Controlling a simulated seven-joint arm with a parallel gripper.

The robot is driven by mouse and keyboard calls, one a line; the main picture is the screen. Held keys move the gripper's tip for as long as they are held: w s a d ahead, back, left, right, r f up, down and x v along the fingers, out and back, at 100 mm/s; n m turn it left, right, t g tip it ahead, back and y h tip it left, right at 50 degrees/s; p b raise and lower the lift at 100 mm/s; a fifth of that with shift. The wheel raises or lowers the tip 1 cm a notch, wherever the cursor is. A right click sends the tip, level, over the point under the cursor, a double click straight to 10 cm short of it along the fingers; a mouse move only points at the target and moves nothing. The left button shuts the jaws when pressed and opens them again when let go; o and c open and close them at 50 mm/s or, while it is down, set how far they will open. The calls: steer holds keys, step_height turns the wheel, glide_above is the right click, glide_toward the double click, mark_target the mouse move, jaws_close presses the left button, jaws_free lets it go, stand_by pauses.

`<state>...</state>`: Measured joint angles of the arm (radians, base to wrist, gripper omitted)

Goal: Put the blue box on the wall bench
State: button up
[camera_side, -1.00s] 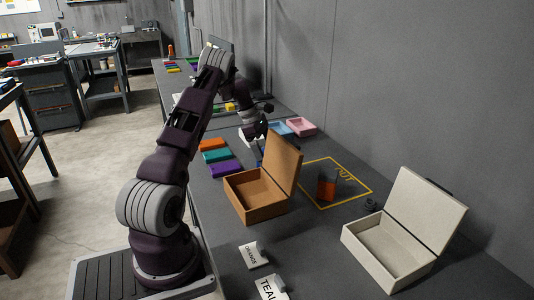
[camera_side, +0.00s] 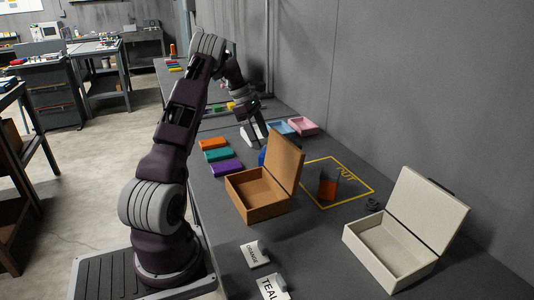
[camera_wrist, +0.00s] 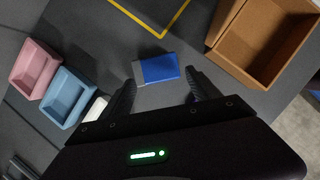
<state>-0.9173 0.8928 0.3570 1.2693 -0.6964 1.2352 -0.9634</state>
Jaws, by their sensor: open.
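The blue box (camera_wrist: 163,68) is a small blue block with a paler grey-blue end, lying on the dark grey bench top in the wrist view. In the side view the blue box (camera_side: 262,157) is mostly hidden behind the brown box's lid. My gripper (camera_wrist: 160,82) is open and empty, its two fingers on either side of the box in the picture; I cannot tell how high they are above it. In the side view my gripper (camera_side: 257,138) points down near the box. A dark grey bench top (camera_side: 320,235) runs along the grey wall; I cannot tell whether it is the wall bench.
An open brown box (camera_side: 257,210) stands close by, with its lid raised. A yellow marked area (camera_side: 350,203) holds a dark and orange item (camera_side: 328,186). Pink (camera_side: 303,126) and light blue trays (camera_side: 281,128) sit behind. Orange, teal and purple blocks (camera_side: 226,168) lie left. An open cream box (camera_side: 387,250) stands right.

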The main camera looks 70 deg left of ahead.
steer(key=m+y, duration=0.1)
steer(key=m, duration=0.2)
steer(key=d+r+m+y, duration=0.1)
steer(key=m, duration=0.3)
steer(key=s+d+r+m+g+y, duration=0.1)
steer(key=m+y, duration=0.1)
steer(key=m, duration=0.2)
steer(key=shift+d+r, duration=0.15)
steer(key=shift+d, duration=0.1)
steer(key=w+f+m, duration=0.1)
steer(key=f+m, duration=0.1)
steer(key=f, duration=0.1)
steer(key=w+a+f+m+y, duration=0.1)
steer(key=f+m, duration=0.1)
steer(key=f, duration=0.1)
steer(key=w+f+m+y, duration=0.1)
steer(key=w+f+m, duration=0.1)
steer(key=m, duration=0.1)
steer(key=shift+a+f, duration=0.35)
steer(key=shift+f, duration=0.05)
jaws_close()
